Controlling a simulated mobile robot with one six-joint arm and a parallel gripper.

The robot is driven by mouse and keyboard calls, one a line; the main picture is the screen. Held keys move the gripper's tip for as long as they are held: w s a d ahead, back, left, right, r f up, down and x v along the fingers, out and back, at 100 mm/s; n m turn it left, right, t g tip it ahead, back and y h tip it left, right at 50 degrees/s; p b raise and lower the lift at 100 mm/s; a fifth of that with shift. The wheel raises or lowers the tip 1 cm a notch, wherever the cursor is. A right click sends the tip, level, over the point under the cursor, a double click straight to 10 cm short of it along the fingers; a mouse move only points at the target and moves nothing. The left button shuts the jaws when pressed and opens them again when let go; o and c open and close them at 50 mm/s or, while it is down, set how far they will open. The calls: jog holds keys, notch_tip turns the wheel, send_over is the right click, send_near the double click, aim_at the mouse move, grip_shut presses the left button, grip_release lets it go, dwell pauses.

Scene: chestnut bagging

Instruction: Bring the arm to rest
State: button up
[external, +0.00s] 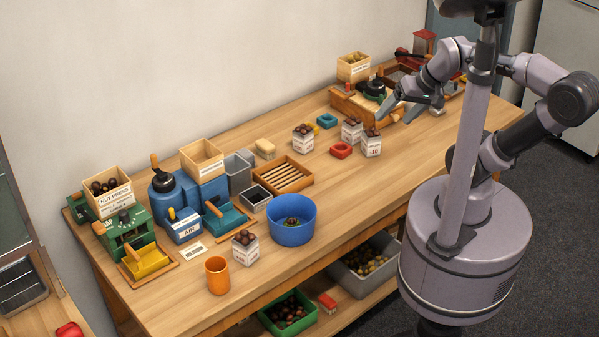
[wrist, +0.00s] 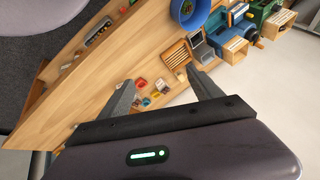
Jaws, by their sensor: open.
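My gripper (external: 398,109) is open and empty. It hangs above the right part of the wooden workbench (external: 375,185), in front of the machine at the back right. In the wrist view, the two fingers of my gripper (wrist: 163,90) are spread wide, with bench and wall beyond them and nothing between them close by. My arm reaches out to the left from its column, with its elbow bent.
A red ring (external: 341,150) and a teal ring (external: 327,120) lie near the bags. A slatted wooden tray (external: 283,177), a blue bowl (external: 291,222), an orange cup (external: 217,275) and several machines stand further left. Crates of nuts sit on the lower shelf. The bench's front middle is clear.

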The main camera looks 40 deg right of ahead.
notch_tip(320, 180, down, 9)
jog(key=b, duration=0.9)
